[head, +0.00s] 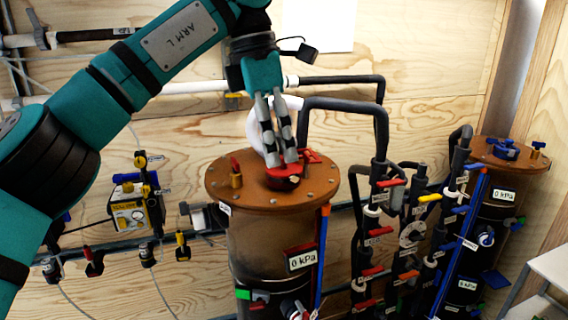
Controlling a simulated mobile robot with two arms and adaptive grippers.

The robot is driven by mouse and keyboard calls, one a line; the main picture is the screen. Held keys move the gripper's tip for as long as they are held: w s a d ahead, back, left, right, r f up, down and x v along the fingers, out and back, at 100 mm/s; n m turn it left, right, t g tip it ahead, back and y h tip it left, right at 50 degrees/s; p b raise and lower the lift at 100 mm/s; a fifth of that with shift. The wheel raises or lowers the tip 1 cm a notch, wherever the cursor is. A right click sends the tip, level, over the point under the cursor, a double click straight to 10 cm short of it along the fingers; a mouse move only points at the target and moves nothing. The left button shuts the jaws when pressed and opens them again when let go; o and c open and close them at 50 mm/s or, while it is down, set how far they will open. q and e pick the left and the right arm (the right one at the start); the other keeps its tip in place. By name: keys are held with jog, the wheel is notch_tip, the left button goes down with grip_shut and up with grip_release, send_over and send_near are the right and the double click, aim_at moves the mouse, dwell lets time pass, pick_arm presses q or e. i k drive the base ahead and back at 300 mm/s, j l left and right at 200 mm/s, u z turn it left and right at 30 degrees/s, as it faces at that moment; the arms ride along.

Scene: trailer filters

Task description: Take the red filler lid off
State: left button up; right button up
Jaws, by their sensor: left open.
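The red filler lid (283,182) sits on the round brown top plate of the near filter tank (232,196). My left gripper (281,160) reaches down from above, with its fingertips right at the lid. Its fingers are open, and the fingertips partly cover the lid. I cannot tell whether they touch it. My right gripper is not in view.
A red-handled brass valve (236,175) stands left of the lid on the plate. A black hose (345,103) arches behind my gripper. Valves and pipes (395,220) fill the space right of the tank. A second tank (500,155) with a blue lid stands far right.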

aim_at(282, 172)
jog(key=i, duration=0.9)
